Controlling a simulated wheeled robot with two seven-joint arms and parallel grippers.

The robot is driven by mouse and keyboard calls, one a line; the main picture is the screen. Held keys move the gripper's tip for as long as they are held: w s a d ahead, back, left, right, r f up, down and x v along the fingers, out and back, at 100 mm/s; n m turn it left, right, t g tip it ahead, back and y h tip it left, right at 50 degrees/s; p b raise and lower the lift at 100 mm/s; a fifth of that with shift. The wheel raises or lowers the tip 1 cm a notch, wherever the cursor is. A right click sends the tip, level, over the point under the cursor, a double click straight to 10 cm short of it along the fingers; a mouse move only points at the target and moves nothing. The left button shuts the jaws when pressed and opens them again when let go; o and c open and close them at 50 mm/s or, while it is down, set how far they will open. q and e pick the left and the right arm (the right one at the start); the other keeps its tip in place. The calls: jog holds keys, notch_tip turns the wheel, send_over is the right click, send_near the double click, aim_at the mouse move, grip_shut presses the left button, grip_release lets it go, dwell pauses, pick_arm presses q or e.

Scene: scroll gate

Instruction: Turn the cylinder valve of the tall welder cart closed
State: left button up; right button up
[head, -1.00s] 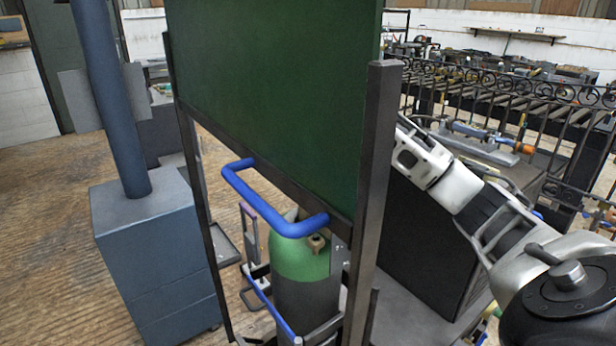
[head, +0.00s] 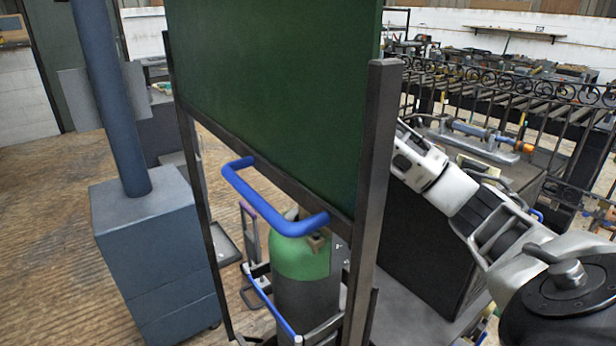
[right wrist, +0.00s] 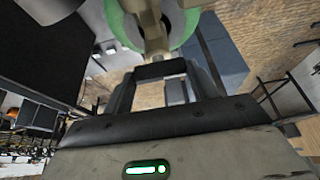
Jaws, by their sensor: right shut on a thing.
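The gas cylinder (head: 298,262), with its green shoulder, stands upright behind the cart's blue handle (head: 285,222). Its small brass-coloured valve (head: 317,244) shows just under the handle in the head view. In the right wrist view the green shoulder (right wrist: 188,30) and the valve body (right wrist: 153,28) are at the top. In the head view this gripper is hidden behind the dark post and green panel. My left gripper is not in view.
The large green panel (head: 275,90) and its dark post (head: 372,200) stand in front of my right forearm. A blue-grey cabinet (head: 155,250) with a pipe is at the left. A dark box (head: 425,235) stands right of the post. Wooden floor is open at the left.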

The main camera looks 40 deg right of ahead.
jog(key=o, duration=1)
jog(key=v, duration=1.6)
jog(key=shift+s, duration=0.1)
